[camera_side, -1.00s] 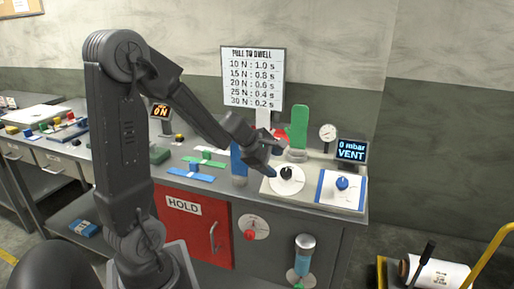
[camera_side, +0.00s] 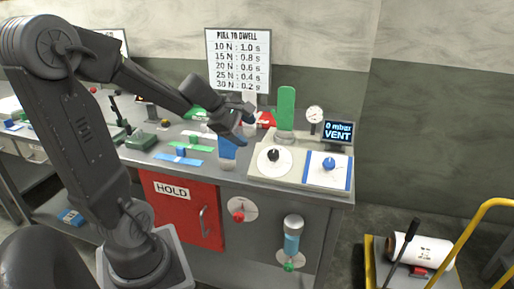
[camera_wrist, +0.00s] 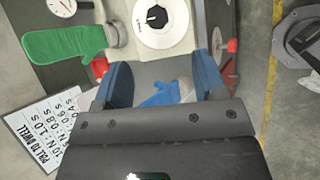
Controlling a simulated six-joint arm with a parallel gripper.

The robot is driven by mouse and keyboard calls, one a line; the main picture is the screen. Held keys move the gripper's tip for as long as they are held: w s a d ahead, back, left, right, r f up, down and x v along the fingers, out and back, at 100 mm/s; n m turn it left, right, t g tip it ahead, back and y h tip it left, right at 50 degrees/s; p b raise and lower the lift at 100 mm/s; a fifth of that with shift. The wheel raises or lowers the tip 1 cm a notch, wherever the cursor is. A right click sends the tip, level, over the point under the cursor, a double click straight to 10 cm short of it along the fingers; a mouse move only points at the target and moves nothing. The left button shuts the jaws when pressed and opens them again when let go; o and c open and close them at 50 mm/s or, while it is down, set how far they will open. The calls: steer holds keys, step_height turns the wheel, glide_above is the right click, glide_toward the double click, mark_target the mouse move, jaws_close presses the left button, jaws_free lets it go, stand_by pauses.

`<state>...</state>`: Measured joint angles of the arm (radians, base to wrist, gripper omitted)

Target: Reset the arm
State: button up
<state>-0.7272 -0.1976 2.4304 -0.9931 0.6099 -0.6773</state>
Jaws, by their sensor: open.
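My gripper (camera_side: 240,126) is raised above the bench, left of the green mitt, with its fingers apart. In the wrist view, its two blue fingers (camera_wrist: 163,78) stand apart with nothing clearly held between them. A blue and white glove-like piece (camera_wrist: 172,94) shows in the gap below; it also shows under my gripper in the side view (camera_side: 228,152). I cannot tell its exact distance from the fingers. The green mitt (camera_side: 286,108) stands upright behind the dial panel; it also shows in the wrist view (camera_wrist: 62,46).
A white panel (camera_side: 262,177) with a black-knob dial (camera_side: 273,156) and a blue knob (camera_side: 328,164) sits at the bench's right end. A "VENT" display (camera_side: 338,130), round gauge (camera_side: 314,114) and dwell sign (camera_side: 238,62) stand behind. A yellow cart (camera_side: 375,270) is at right.

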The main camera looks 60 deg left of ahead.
steer(key=s+d+r+m+g+h, duration=0.1)
steer(key=s+d+r+m+g, duration=0.15)
steer(key=d+m, duration=1)
steer(key=s+d+m+y, duration=0.1)
steer(key=s+d+m, duration=0.5)
steer(key=s+m, duration=0.3)
steer(key=m, duration=0.3)
steer(key=shift+s+d+y, duration=0.3)
steer(key=shift+d+y, duration=0.05)
steer(key=shift+y, duration=0.05)
